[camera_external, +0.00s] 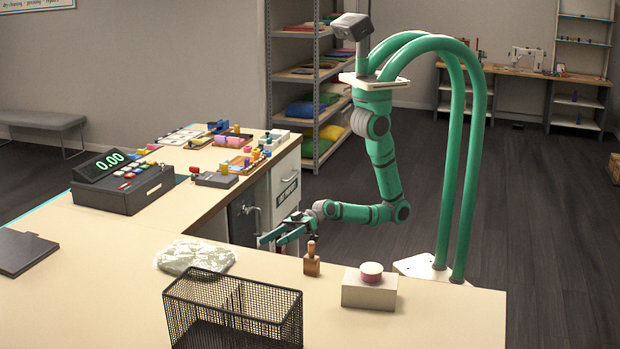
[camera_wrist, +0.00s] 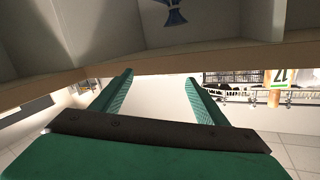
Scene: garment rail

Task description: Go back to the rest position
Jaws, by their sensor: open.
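My gripper (camera_external: 272,239) is at the end of my green arm, just above the counter's inner edge, left of the wooden stamp. In the wrist view my gripper (camera_wrist: 160,80) has its two green fingers spread apart with nothing between them. The arm hangs down from its mount and bends forward at the elbow toward the counter. No object is held.
A wooden stamp (camera_external: 311,260), a white box with a pink top (camera_external: 369,286), a black mesh basket (camera_external: 233,312) and a clear plastic bag (camera_external: 194,257) are on the counter (camera_external: 100,290). A cash register (camera_external: 122,183) stands left. Open floor lies right.

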